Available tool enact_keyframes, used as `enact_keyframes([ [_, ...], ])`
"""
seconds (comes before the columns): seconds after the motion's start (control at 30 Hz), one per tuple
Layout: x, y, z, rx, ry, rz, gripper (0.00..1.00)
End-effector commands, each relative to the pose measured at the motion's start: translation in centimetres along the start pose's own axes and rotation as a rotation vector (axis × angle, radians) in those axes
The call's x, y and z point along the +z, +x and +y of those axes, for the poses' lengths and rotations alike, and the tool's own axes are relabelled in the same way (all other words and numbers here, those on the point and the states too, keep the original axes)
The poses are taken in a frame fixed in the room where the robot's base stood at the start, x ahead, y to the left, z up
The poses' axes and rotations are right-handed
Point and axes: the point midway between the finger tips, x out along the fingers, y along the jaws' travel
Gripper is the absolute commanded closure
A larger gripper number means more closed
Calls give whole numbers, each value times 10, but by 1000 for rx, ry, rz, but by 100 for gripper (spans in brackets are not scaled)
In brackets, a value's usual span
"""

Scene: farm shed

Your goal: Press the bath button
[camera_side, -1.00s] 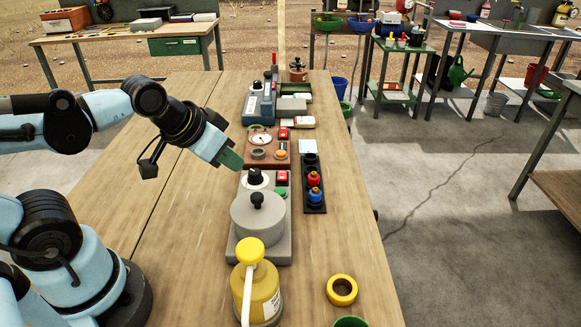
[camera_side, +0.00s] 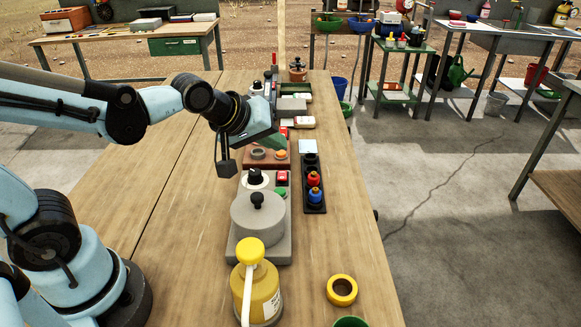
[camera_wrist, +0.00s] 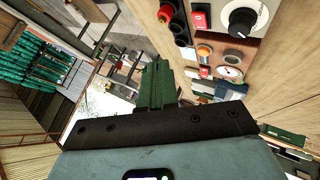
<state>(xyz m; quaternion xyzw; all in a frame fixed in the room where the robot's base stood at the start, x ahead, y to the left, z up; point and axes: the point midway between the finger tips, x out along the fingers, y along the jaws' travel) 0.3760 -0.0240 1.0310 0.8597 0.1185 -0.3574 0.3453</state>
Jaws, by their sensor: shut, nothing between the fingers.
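A grey unit (camera_side: 238,247) with a round lidded pot (camera_side: 258,217) stands on the bench and looks like the bath. At its far end are a black knob (camera_side: 255,178), a red switch (camera_side: 282,178) and a green button (camera_side: 281,192). No label is readable. My gripper (camera_side: 268,133) is shut and empty, above the brown panel beyond the grey unit, apart from the green button. Its green fingers also show together in the wrist view (camera_wrist: 158,82).
The brown panel (camera_side: 250,162) has an orange button (camera_wrist: 204,51) and a gauge (camera_wrist: 229,72). A black rack (camera_side: 314,204) with red and blue bottles stands right of the grey unit. A yellow pump bottle (camera_side: 259,292) and a yellow ring (camera_side: 341,290) are nearer. The bench's left side is clear.

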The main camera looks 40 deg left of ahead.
Motion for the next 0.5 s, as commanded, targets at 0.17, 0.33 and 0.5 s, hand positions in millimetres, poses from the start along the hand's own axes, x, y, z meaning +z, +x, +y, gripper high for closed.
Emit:
enact_keyframes([
  [0.17, 0, 0, 0, 0, 0, 0, 100],
  [0.33, 1, 1, -1, 0, 1, 0, 100],
  [0.5, 6, 9, -6, -1, 2, 0, 100],
])
